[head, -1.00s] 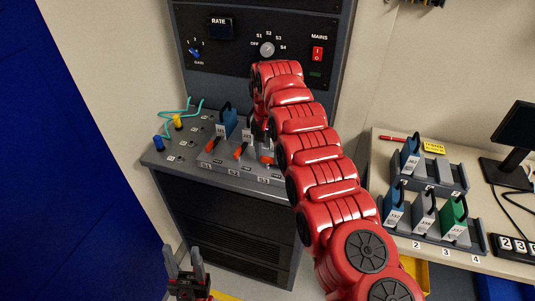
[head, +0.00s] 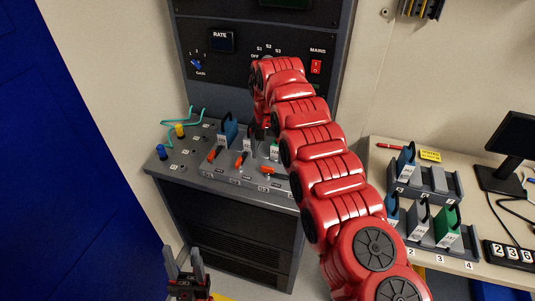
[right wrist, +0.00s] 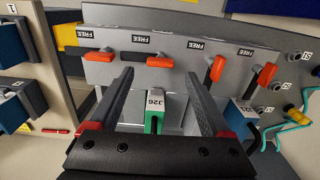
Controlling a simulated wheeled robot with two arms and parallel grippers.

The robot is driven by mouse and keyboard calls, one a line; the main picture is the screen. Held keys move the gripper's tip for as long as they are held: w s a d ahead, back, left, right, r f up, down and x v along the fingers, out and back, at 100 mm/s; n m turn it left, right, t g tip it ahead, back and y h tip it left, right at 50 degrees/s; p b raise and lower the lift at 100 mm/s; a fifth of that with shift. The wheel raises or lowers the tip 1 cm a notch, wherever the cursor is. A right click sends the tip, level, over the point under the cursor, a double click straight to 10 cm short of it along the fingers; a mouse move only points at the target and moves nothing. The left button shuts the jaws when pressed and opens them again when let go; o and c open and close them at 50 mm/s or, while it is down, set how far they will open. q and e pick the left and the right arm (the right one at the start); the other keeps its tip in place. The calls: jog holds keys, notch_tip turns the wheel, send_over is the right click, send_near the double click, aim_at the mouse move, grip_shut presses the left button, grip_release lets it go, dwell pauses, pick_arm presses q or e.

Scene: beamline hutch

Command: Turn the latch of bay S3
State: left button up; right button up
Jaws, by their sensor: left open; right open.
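Bay S3 has an orange latch (head: 267,170) on the sloped front of the grey bay unit, lying sideways. In the right wrist view the same latch (right wrist: 160,61) lies level below a FREE label, just beyond the fingertips. A green module (right wrist: 154,122) marked 326 stands in the bay and shows between the fingers. My right gripper (right wrist: 160,78) is open and empty above the bay; in the head view my red arm mostly hides it. My left gripper (head: 187,266) is open and empty, low in front of the cabinet.
Other orange latches (head: 240,160) stand slanted to the left of S3. Teal cables (head: 186,119) lie at the left end. A table (head: 385,152) with module racks and a monitor stands at right.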

aim_at(267, 168)
notch_tip(267, 168, up, 13)
jog(key=p, duration=1.1)
jog(key=shift+p, duration=0.3)
jog(key=shift+f, duration=0.15)
